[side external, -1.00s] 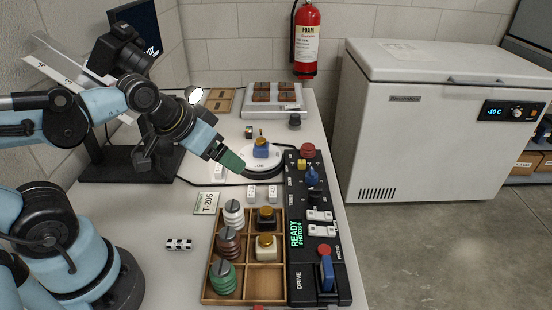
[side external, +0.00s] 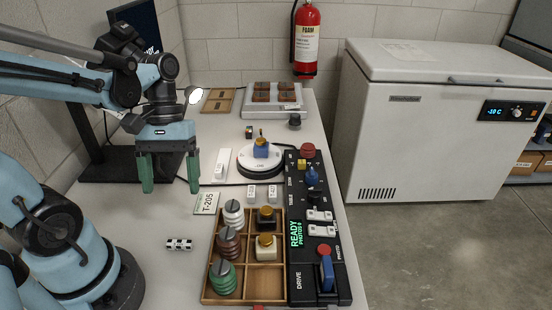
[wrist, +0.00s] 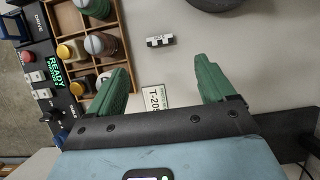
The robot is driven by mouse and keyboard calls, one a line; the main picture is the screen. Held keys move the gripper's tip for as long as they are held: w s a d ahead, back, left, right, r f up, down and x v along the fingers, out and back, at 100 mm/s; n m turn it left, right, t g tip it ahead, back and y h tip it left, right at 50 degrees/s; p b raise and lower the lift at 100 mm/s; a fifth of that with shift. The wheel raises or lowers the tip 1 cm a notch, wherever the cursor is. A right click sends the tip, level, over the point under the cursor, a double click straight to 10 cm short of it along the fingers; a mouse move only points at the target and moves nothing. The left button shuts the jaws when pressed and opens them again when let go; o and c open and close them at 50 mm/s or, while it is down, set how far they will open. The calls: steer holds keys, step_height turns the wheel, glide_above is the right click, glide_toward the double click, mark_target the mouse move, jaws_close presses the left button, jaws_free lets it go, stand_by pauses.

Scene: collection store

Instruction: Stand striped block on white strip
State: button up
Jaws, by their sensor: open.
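The striped block (side external: 179,244), black and white, lies flat on the table left of the wooden tray. It also shows in the wrist view (wrist: 160,41), beyond my fingertips. A narrow white strip (side external: 221,164) lies on the table left of the round turntable; I cannot tell for certain that it is the task's strip. My gripper (side external: 170,187) points down with its green fingers apart and empty. It is above the table, behind the striped block in the side view.
The turntable (side external: 276,165) carries a blue-and-yellow object (side external: 261,148). A black control panel (side external: 298,283) runs along the right. The table around the block is clear.

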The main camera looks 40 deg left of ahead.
mark_target(178, 245)
steer(key=shift+x, duration=5.95)
steer(key=shift+d, duration=0.1)
steer(key=c, duration=1.2)
steer(key=shift+r, duration=0.15)
